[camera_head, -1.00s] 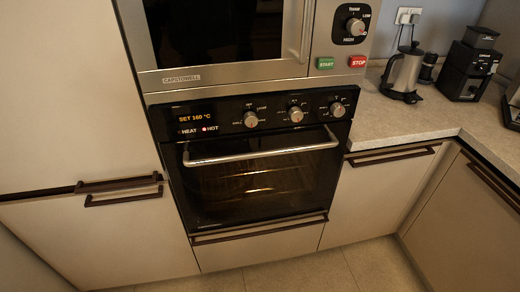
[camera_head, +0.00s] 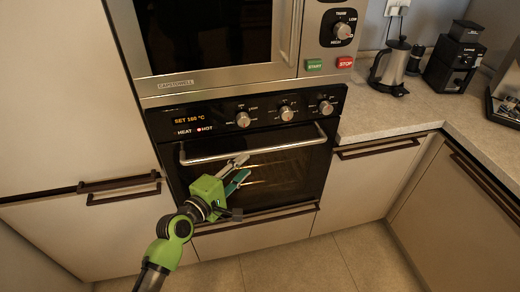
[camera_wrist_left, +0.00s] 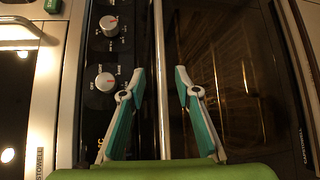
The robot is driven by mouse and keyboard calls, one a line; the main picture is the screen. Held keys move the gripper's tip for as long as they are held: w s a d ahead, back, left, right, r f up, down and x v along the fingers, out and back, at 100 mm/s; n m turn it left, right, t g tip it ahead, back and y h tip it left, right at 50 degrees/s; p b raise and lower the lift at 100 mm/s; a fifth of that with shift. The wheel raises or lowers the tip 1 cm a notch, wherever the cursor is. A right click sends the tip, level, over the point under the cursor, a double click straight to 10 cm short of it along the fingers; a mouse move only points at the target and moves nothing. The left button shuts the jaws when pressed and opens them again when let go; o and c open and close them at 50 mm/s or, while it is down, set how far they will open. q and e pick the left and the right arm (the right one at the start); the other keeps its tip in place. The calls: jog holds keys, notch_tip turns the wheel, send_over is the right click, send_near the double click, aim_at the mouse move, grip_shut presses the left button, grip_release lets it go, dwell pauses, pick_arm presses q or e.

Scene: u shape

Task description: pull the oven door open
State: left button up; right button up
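The built-in black oven has a closed glass door (camera_head: 283,177), lit dimly inside. Its horizontal silver handle (camera_head: 290,144) runs along the top of the door. My left gripper (camera_head: 243,168) is open in front of the door, appearing a little below the handle in the head view. In the left wrist view, the handle (camera_wrist_left: 160,60) runs upright in the picture between the two spread fingertips (camera_wrist_left: 159,74). Neither fingertip visibly touches it, and the depth gap is hard to tell. My right gripper is not in view.
Above the door is a control panel with knobs (camera_head: 286,113) and a display (camera_head: 189,120). A microwave (camera_head: 225,84) sits above. A drawer handle (camera_head: 255,220) runs below the door. A kettle (camera_head: 391,66) and coffee grinder (camera_head: 455,62) stand on the right counter. The floor (camera_head: 335,262) looks clear.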

aim_at(258, 153)
pick_arm(q)
jog(key=x, duration=1)
jog(key=shift+w+d, duration=0.1)
jog(key=shift+w, duration=0.15)
grip_shut()
